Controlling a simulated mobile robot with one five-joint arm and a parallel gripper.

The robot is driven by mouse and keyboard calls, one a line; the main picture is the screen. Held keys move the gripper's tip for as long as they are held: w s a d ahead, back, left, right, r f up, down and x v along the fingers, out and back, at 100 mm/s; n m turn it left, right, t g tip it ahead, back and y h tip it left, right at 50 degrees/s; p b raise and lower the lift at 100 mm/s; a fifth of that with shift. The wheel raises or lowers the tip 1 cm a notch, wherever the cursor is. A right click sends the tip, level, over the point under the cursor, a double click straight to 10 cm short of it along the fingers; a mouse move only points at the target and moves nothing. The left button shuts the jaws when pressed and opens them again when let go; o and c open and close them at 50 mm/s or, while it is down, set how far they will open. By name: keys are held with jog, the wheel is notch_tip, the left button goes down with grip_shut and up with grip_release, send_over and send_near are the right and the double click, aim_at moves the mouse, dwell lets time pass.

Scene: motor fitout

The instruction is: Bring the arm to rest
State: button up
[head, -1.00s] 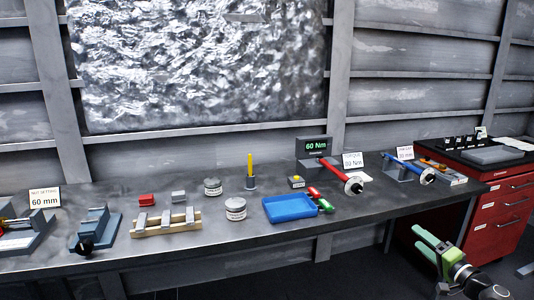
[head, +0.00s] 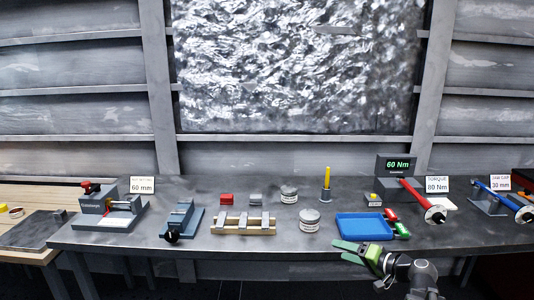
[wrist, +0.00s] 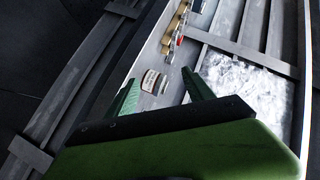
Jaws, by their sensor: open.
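My gripper (head: 349,252) is at the lower right of the head view, in front of the bench's front edge and below the blue tray. Its green fingers are apart and nothing is between them. In the wrist view the two green fingers (wrist: 160,95) also stand apart and empty, with the bench and wall tilted beyond them. My arm comes in from the bottom right and touches nothing that I can see.
The grey bench (head: 290,238) holds a blue tray (head: 364,228), a wooden rack (head: 243,228), tins (head: 310,220), a vise (head: 180,220) and a red-handled torque tool (head: 420,200). A wooden table (head: 30,252) stands at the left. The floor in front looks clear.

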jog(key=s+a+f+n+g+h+p, duration=0.1)
jog(key=s+a+f+n+g, duration=0.15)
jog(key=a, duration=0.45)
jog(key=s+a+f+n+g+p, duration=0.1)
jog(key=a+f+g, duration=0.2)
jog(key=a, duration=0.5)
jog(key=s+a+f+n+g+h+p, duration=0.1)
jog(key=s+a+f+n+g, duration=0.15)
jog(key=a, duration=0.45)
jog(key=s+d+f+m+g+h, duration=0.1)
jog(key=s+d+f+g+h, duration=0.2)
jog(key=s+d+f+h, duration=0.2)
jog(key=d+h, duration=0.2)
jog(key=d, duration=0.2)
jog(key=shift+s+d+m+g, duration=0.2)
jog(key=shift+d+m+g, duration=0.1)
jog(key=shift+d, duration=0.05)
jog(key=shift+c, duration=0.3)
